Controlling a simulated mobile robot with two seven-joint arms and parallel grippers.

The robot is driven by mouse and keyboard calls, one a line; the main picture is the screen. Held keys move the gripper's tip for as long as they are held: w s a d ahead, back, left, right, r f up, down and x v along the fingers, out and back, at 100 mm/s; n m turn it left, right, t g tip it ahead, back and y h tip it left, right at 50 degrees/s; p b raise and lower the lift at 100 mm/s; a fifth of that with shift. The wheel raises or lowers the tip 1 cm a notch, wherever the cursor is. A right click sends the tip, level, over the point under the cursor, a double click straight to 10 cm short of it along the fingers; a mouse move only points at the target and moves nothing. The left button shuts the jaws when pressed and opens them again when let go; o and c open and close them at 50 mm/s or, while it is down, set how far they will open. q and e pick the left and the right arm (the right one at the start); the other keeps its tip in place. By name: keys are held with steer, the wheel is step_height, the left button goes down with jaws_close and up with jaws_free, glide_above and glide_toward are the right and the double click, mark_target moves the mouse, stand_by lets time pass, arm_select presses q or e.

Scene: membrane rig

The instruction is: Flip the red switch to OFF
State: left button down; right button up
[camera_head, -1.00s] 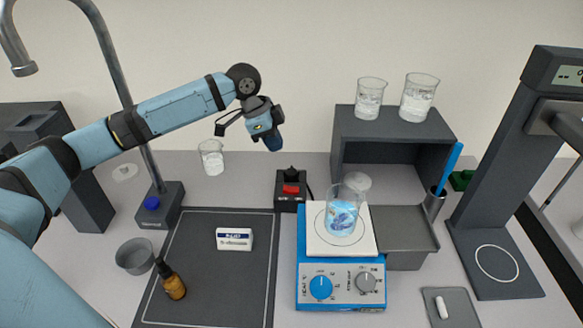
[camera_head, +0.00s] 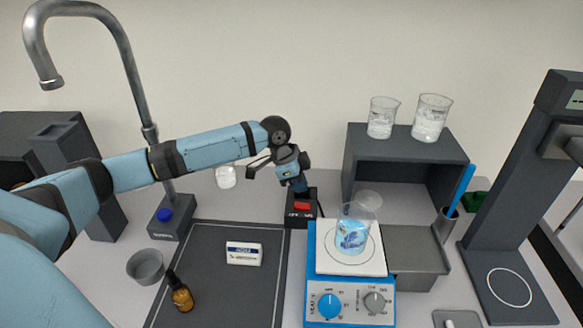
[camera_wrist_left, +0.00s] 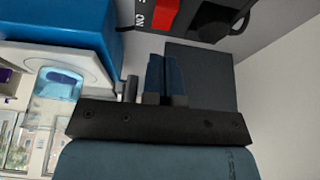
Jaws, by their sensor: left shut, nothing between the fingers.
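The red switch (camera_head: 302,206) sits on a small black box (camera_head: 299,220) at the middle of the bench, behind the blue hotplate. In the left wrist view the red switch (camera_wrist_left: 163,14) is at the top edge, partly cut off, with a white "ON" label beside it. My left gripper (camera_head: 300,187) is shut and empty, pointing down just above and behind the switch; its fingers (camera_wrist_left: 166,78) appear below the box in the wrist view. It hides the box's back part in the head view. I cannot tell whether it touches the box. My right gripper is out of view.
A blue hotplate (camera_head: 349,297) with a beaker of blue liquid (camera_head: 353,236) stands close in front, to the right. A dark shelf (camera_head: 408,157) bears two beakers. A dark mat (camera_head: 215,300) lies front left.

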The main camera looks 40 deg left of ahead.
mark_target(297, 204)
arm_select(q)
steer(key=f, duration=0.3)
steer(key=a+f, duration=0.1)
steer(key=shift+s+f, duration=0.2)
steer(key=shift+s, duration=0.2)
steer(key=shift+s+a+f+t+h, duration=0.25)
steer(key=shift+a+f+t+h, duration=0.15)
steer(key=shift+f+h, duration=0.3)
steer(key=shift+r, duration=0.2)
steer(key=shift+w+d, duration=0.1)
steer(key=shift+d+p, duration=0.1)
steer(key=shift+p, duration=0.2)
steer(key=shift+w+d+r+p, duration=0.3)
steer(key=shift+d+r+p, duration=0.05)
steer(key=shift+p, duration=0.1)
steer(key=shift+w+d, duration=0.1)
steer(key=shift+d, duration=0.05)
